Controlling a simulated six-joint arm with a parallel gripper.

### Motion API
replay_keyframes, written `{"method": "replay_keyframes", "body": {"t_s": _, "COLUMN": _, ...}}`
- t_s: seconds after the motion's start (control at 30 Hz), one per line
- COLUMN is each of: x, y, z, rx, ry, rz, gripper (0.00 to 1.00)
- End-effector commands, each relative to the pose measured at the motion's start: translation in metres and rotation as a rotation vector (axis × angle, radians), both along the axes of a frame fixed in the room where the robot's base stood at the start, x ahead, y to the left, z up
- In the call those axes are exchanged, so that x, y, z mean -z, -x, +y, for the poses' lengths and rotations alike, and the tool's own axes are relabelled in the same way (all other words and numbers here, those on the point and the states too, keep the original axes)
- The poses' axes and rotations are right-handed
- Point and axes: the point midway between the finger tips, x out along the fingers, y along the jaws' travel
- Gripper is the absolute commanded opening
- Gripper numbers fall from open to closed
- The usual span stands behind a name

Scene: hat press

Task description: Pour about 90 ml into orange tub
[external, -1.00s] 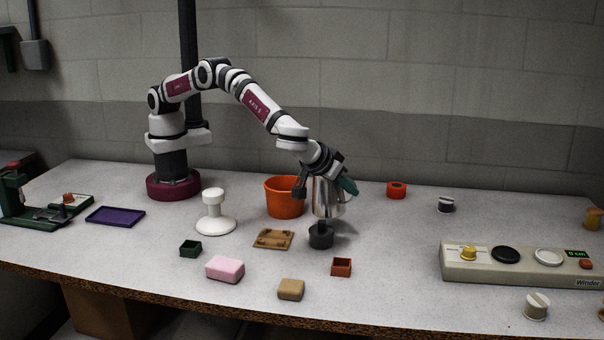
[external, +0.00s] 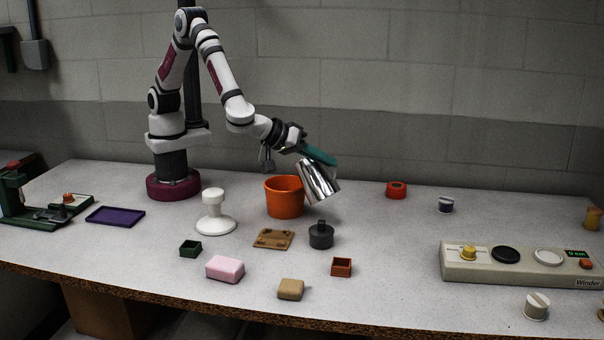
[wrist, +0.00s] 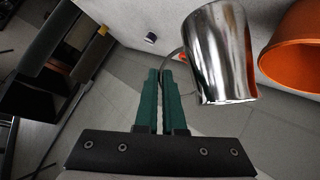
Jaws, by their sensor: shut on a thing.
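The orange tub (external: 284,200) stands upright on the table in the external view; part of it shows at the right edge of the wrist view (wrist: 292,48). A shiny metal jug (external: 318,183) is held tilted in the air, close to the tub's right side. It is also at the upper right of the wrist view (wrist: 222,55). My gripper (external: 334,161) is above the jug, and its green fingers (wrist: 160,75) are closed together at the jug's thin handle. The tub's inside and the jug's contents are hidden, and no stream of liquid shows.
A dark grey lidded pot (external: 321,236) stands in front of the jug. A brown board (external: 273,239) and a white stand (external: 215,215) are near the tub. An orange-red roll (external: 396,190) lies at the right. The table between it and the winder box (external: 515,267) is mostly clear.

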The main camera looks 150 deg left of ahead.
Motion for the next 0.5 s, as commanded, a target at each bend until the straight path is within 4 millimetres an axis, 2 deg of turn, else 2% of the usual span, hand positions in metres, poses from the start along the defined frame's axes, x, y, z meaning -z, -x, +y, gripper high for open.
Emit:
{"method": "replay_keyframes", "body": {"t_s": 0.03, "x": -0.004, "y": 0.004, "z": -0.002, "rx": -0.003, "ry": -0.009, "rz": -0.034, "gripper": 0.0}}
{"method": "replay_keyframes", "body": {"t_s": 0.17, "x": -0.002, "y": 0.014, "z": -0.008, "rx": -0.029, "ry": -0.035, "rz": -0.176, "gripper": 0.0}}
{"method": "replay_keyframes", "body": {"t_s": 0.23, "x": -0.01, "y": 0.017, "z": -0.01, "rx": -0.053, "ry": -0.035, "rz": -0.251, "gripper": 0.0}}
{"method": "replay_keyframes", "body": {"t_s": 0.5, "x": -0.018, "y": 0.022, "z": -0.012, "rx": -0.099, "ry": -0.015, "rz": -0.35, "gripper": 0.0}}
